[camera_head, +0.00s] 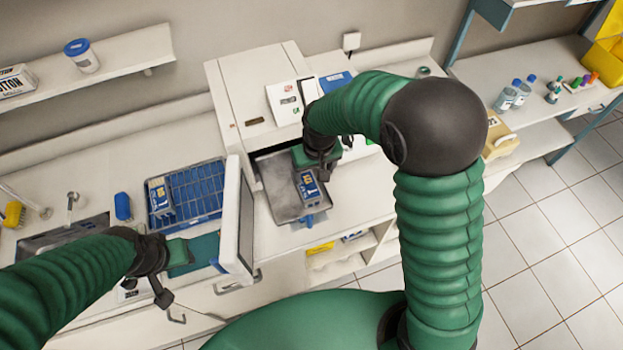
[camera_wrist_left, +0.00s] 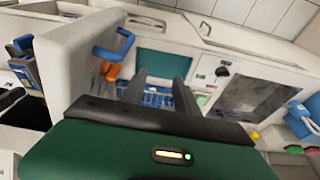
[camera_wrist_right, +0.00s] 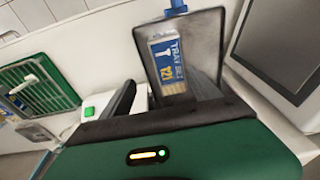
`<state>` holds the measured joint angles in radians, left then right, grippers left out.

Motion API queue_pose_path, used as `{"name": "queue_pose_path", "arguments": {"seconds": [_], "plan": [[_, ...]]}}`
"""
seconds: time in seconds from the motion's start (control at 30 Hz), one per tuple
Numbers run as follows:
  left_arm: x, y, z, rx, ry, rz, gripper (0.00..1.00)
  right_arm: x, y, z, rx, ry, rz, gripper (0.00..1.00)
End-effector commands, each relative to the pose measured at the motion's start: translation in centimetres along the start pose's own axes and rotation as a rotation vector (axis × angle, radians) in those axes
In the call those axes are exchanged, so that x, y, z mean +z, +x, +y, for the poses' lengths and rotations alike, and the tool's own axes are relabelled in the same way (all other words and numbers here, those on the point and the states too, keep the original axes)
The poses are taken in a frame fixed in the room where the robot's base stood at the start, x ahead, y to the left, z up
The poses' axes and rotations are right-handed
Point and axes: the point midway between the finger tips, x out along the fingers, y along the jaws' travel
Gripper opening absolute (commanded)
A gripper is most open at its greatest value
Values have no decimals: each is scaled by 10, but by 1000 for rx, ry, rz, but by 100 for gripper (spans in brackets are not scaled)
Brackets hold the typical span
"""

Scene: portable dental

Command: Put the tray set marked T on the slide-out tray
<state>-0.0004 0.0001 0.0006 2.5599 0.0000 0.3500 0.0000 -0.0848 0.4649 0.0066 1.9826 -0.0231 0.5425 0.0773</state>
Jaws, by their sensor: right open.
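A blue and white box labelled TRAY SET (camera_wrist_right: 167,62), with a white T-like mark, lies on the grey metal slide-out tray (camera_wrist_right: 208,35). In the head view the box (camera_head: 308,186) rests on the slide-out tray (camera_head: 284,208), which sticks out from the white machine. My right gripper (camera_head: 322,172) is open at the box; in the right wrist view (camera_wrist_right: 165,93) its fingers stand apart on either side of the box's near end. Whether they touch it I cannot tell. My left gripper (camera_wrist_left: 160,78) is open and empty, left of the door.
The machine's white door (camera_head: 237,215) stands open with a blue handle (camera_wrist_left: 115,45). A blue rack (camera_head: 197,190) holds a similar box (camera_head: 160,195). A sink (camera_head: 60,238) lies far left. Bottles (camera_head: 507,97) stand on the right bench.

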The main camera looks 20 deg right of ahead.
Motion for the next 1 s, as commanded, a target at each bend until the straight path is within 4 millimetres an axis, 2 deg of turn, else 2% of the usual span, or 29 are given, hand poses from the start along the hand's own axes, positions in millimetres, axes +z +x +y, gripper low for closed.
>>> {"name": "queue_pose_path", "arguments": {"seconds": [0.1,0.2,0.3,0.37,0.5,0.63,0.73,1.0], "plan": [[1,5,0,0,0,0,36,-1,-29,-3,1,-3,5,71],[1,6,0,0,-1,0,36,-1,-46,-5,3,-3,1,71],[2,6,0,0,-1,0,36,2,-55,-3,2,-2,0,71],[2,6,0,0,-1,0,36,15,-56,3,1,3,6,71],[1,6,0,0,-1,0,36,78,-52,23,1,20,43,71],[1,6,0,0,-1,0,36,126,-46,34,3,32,75,71],[1,6,0,0,-1,0,36,138,-44,34,4,34,83,71],[1,6,0,0,-1,0,36,137,-44,31,7,31,80,71]]}}
